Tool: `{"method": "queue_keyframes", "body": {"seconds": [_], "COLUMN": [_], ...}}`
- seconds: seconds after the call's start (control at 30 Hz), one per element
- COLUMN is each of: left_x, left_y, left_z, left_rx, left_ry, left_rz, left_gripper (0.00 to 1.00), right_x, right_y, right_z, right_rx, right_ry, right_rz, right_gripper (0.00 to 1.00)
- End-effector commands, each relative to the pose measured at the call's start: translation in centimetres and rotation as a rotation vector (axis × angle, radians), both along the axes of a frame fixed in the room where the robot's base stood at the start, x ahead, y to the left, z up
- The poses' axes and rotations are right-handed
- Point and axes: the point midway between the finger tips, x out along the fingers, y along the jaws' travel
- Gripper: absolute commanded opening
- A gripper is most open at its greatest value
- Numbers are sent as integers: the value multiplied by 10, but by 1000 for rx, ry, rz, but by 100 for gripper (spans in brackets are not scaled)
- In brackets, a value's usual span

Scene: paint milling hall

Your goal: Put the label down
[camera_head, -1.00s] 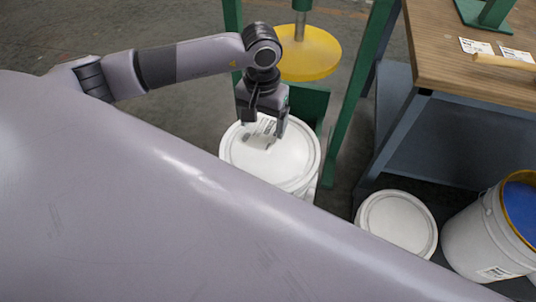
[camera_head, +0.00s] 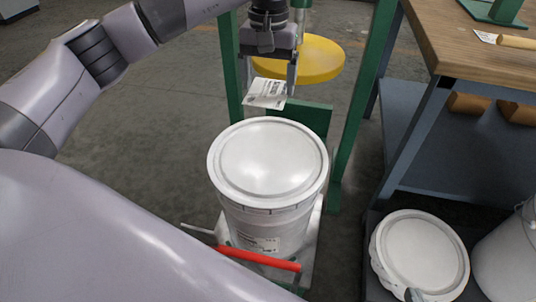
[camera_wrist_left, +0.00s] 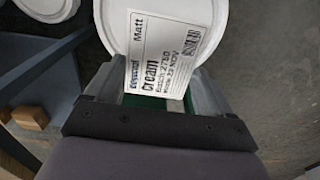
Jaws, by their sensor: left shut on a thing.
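The label is a white card (camera_head: 266,93) with black print, a barcode and the words Matt and cream. It also shows close up in the left wrist view (camera_wrist_left: 158,60). My left gripper (camera_head: 268,80) is shut on its edge and holds it in the air, tilted, beyond the closed white bucket (camera_head: 268,165) in the head view. In the left wrist view a white round lid (camera_wrist_left: 190,15) shows behind the label. The bucket's front bears a small printed patch. My right gripper is not in view.
A green frame (camera_head: 357,105) with a yellow disc (camera_head: 318,62) stands behind the bucket. A red bar (camera_head: 260,258) crosses low in front. A second lidded bucket (camera_head: 422,250) and a wooden-topped bench (camera_head: 475,50) are at the right. Open floor lies left.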

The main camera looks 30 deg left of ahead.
Motion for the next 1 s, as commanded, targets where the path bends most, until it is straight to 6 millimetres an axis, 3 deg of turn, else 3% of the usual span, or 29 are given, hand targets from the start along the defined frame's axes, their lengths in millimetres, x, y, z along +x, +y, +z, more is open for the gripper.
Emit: {"method": "queue_keyframes", "body": {"seconds": [0.1, 0.4, 0.53, 0.77, 1.0], "left_x": [-1, -1, -1, -1, -1], "left_y": [1, 0, 0, 0, 1], "left_z": [-38, -115, -134, -150, -184], "left_rx": [1, 1, 1, 0, 0], "left_ry": [7, 4, 1, 2, 2], "left_rz": [1, 2, 2, 1, 1], "left_gripper": [55, 55, 55, 55, 55], "right_x": [3, 8, 10, 10, 11], "right_y": [6, 21, 25, 28, 34], "right_z": [-5, -10, -10, -11, -16], "right_rx": [34, 131, 159, 178, 220], "right_ry": [-2, 1, 2, 4, 14], "right_rz": [7, 27, 33, 39, 49], "right_gripper": [0, 0, 0, 0, 0]}}
